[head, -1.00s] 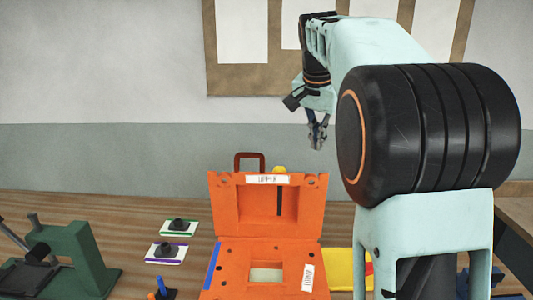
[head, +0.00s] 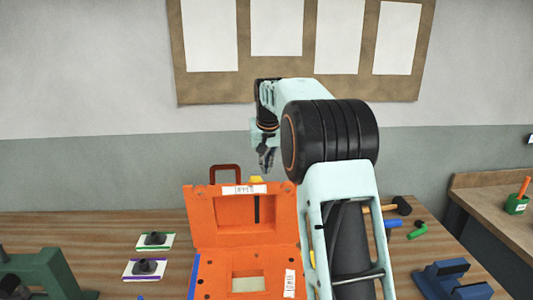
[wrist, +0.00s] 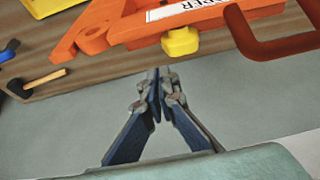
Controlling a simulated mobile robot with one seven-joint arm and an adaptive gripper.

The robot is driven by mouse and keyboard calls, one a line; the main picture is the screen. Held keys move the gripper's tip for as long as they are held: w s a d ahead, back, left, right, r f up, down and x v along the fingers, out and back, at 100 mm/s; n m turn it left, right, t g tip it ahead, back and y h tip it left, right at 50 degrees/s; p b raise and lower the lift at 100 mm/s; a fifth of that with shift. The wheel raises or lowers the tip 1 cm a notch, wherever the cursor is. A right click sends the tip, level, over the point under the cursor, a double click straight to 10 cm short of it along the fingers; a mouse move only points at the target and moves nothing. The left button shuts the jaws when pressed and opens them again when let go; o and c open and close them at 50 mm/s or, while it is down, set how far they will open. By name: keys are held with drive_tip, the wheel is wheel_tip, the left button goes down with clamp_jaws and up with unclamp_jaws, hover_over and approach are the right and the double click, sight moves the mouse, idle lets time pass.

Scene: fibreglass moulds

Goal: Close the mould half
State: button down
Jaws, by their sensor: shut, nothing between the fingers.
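The orange mould stands open on the bench. A dark red handle (head: 225,168) shows behind the upper half and also in the wrist view (wrist: 262,48). A yellow knob (wrist: 181,41) sits on the upper half's edge. My gripper (head: 266,160) is shut and empty, above and behind the upper half. In the wrist view my fingertips (wrist: 159,82) are apart from the knob. My arm hides part of the mould's right side.
A green clamp-like tool (head: 40,275) stands at the left, with two dark-knobbed plates (head: 155,241) beside the mould. A hammer (head: 398,206) and a blue block (head: 452,280) lie on the right. A wall is behind the bench.

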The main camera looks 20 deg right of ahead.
drive_tip(key=s, duration=0.2)
drive_tip(key=shift+s+a+f, duration=0.1)
drive_tip(key=shift+s+a, duration=0.2)
drive_tip(key=shift+s, duration=0.05)
drive_tip(key=shift+s+a+f, duration=0.1)
drive_tip(key=shift+s+f, duration=0.05)
drive_tip(key=shift+s, duration=0.4)
drive_tip(key=shift+s+f+b, duration=0.15)
drive_tip(key=shift+b, duration=0.25)
